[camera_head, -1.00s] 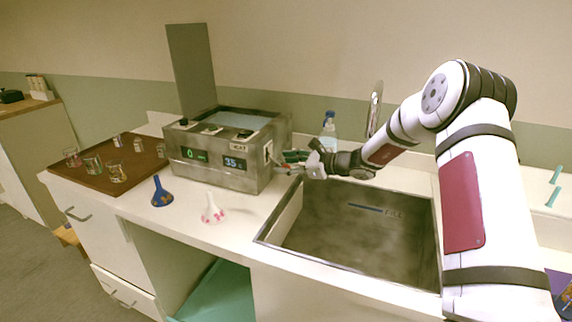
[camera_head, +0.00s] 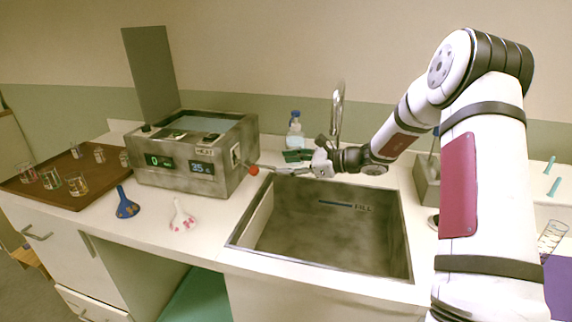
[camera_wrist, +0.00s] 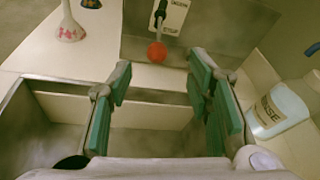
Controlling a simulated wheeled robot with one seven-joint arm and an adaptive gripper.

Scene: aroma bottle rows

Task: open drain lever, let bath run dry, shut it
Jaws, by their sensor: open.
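The bath (camera_head: 185,185) is a grey metal box on the counter, with displays reading about 0 and 35. A pale bluish surface shows in its open top; I cannot tell the water level. The drain lever's red ball knob (camera_head: 253,170) sticks out from a white plate on the bath's right side. In the wrist view the knob (camera_wrist: 157,51) is ahead, just beyond the fingertips and roughly between them. I cannot tell whether the lever is open or shut. My gripper (camera_head: 278,163) is open and empty, right of the knob; its green-padded fingers (camera_wrist: 160,68) stand apart.
A sink (camera_head: 330,235) lies below my gripper. A blue-capped rinse bottle (camera_head: 295,138) and the faucet (camera_head: 336,115) stand behind it. Blue (camera_head: 126,204) and white (camera_head: 181,218) funnels stand before the bath. A brown tray (camera_head: 45,190) holds several glasses at left.

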